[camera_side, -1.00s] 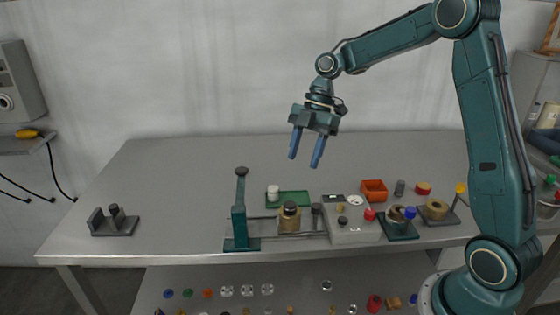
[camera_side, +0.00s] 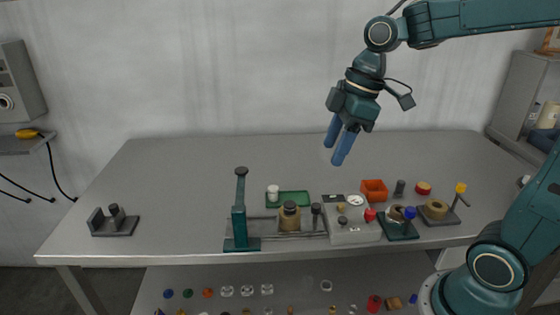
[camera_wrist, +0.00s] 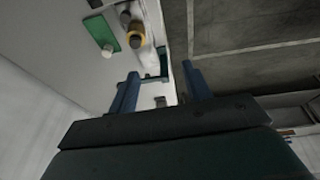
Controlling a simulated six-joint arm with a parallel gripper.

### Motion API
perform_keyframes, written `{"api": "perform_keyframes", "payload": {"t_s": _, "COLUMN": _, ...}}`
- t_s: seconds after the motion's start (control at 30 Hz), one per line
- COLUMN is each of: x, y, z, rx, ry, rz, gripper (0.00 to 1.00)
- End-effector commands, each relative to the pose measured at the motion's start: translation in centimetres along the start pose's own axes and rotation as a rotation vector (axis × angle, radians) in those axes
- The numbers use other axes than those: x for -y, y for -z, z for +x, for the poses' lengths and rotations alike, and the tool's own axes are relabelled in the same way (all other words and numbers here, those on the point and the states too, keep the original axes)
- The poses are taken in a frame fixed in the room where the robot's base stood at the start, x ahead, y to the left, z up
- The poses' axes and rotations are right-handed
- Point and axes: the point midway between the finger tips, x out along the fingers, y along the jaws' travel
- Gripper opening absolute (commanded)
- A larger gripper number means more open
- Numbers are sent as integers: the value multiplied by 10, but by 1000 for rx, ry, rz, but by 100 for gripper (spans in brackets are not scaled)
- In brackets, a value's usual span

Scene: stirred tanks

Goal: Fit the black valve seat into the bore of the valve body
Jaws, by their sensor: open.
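My gripper (camera_side: 335,152) is open and empty, high above the back of the table; its two blue fingers also show in the wrist view (camera_wrist: 160,72). A brass-coloured body with a dark top (camera_side: 290,218), which looks like the valve body, stands in a grey fixture right of a teal hand press (camera_side: 240,215). The brass body also shows in the wrist view (camera_wrist: 136,38). A small dark piece (camera_side: 342,221) on the light grey block may be the black valve seat, but it is too small to be sure. The bore cannot be made out.
A green tray (camera_side: 296,199) with a white cylinder (camera_side: 272,192) lies behind the fixture. The light grey block (camera_side: 352,236) holds small parts. An orange bin (camera_side: 374,190) and other fixtures stand to the right. A dark bracket (camera_side: 115,225) stands left; the table between is clear.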

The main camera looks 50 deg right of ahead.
Motion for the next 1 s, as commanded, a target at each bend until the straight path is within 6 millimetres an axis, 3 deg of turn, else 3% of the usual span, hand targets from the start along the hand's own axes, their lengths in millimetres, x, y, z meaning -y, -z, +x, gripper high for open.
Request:
{"api": "perform_keyframes", "payload": {"t_s": 0.2, "x": 36, "y": -22, "z": -18, "rx": -28, "ry": -96, "rz": 225, "gripper": 49}}
{"api": "perform_keyframes", "payload": {"t_s": 0.5, "x": 74, "y": -64, "z": -28, "rx": -105, "ry": -207, "rz": 541, "gripper": 49}}
{"api": "perform_keyframes", "payload": {"t_s": 0.73, "x": 89, "y": -88, "z": -27, "rx": -162, "ry": -253, "rz": 709, "gripper": 49}}
{"api": "perform_keyframes", "payload": {"t_s": 1.0, "x": 92, "y": -94, "z": -26, "rx": -176, "ry": -262, "rz": 756, "gripper": 49}}
